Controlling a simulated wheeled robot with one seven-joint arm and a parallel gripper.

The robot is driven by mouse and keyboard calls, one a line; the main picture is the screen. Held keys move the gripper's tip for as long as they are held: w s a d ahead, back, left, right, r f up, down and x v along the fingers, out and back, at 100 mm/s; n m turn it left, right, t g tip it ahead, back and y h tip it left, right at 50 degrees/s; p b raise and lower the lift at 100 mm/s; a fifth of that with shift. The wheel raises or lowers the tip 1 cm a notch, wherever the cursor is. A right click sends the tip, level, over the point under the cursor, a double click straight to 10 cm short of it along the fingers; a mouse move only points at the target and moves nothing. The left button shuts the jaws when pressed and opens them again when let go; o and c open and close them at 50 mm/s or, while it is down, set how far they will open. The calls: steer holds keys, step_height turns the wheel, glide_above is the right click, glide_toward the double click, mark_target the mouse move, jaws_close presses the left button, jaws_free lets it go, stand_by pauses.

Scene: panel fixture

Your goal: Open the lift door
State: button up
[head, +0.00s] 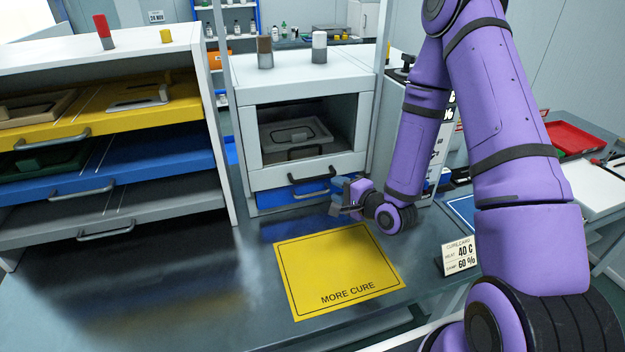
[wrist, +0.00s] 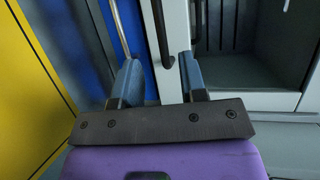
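The lift door (head: 270,178) is the white front of the cabinet, with a framed window and a dark bar handle (head: 317,152) on its lower rail. It looks down, and I cannot tell whether the window is glazed. My gripper (head: 338,200) is low in front of the cabinet's right side, below the handle. In the wrist view my gripper (wrist: 158,70) is open, its two blue fingers apart and empty. The dark handle (wrist: 162,35) shows in line with the gap between the fingertips. They look apart from it, though the distance is hard to judge.
A blue drawer (head: 292,196) with a metal handle sits under the door. A yellow mat (head: 335,265) lies on the bench in front. A drawer rack (head: 225,150) stands left, and a small sign (head: 459,256) stands right. A grey tray (head: 292,135) is behind the window.

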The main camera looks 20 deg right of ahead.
mark_target(317, 178)
steer(key=x, duration=1)
steer(key=shift+r, duration=0.1)
jaws_close()
